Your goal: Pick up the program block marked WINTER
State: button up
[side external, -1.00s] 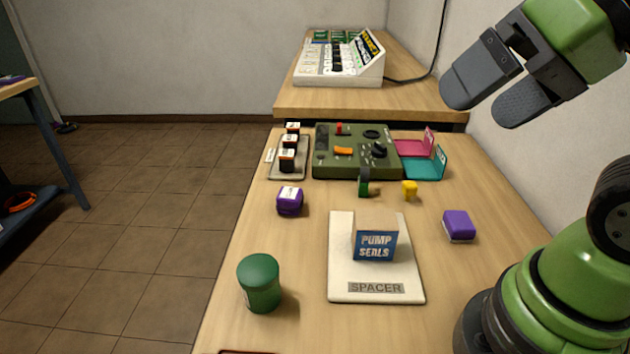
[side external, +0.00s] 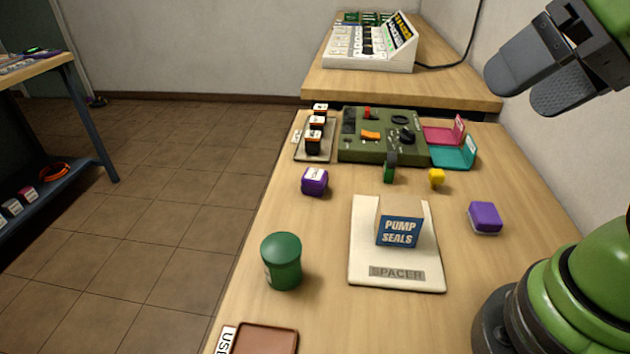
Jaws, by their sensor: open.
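I cannot read WINTER on any block. A purple block (side external: 314,182) with a white label stands left of centre on the table; its lettering is too small to read. Another purple block (side external: 485,218) lies at the right, with no readable mark. Several dark blocks with orange and white parts (side external: 314,133) stand in a row on a small grey tray (side external: 325,155) at the back left; their labels are unreadable. My gripper (side external: 515,94) is open, high at the upper right, well above the table and apart from every block. Nothing shows between its fingers.
A green control box (side external: 355,153) stands behind a small yellow piece (side external: 436,177). Pink (side external: 442,134) and teal (side external: 455,157) holders are beside it. A green canister (side external: 281,262) and brown tray (side external: 265,340) are in front.

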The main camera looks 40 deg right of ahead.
jog(key=m+g, duration=0.3)
jog(key=m, duration=2.2)
send_over(317, 174)
jog(key=s+d, duration=0.2)
notch_tip(317, 174, down, 21)
jog(key=f, duration=0.2)
jog(key=w+a+f, duration=0.1)
jog(key=shift+a+f+g+y, duration=0.1)
jog(key=shift+f+g+y, duration=0.15)
jog(key=shift+g+y, duration=0.05)
jog(key=shift+s+x, duration=0.15)
jog(key=shift+x, duration=1.4)
jog(key=shift+s+x, duration=0.1)
jog(key=shift+x, duration=1.45)
jog(key=shift+f, duration=0.1)
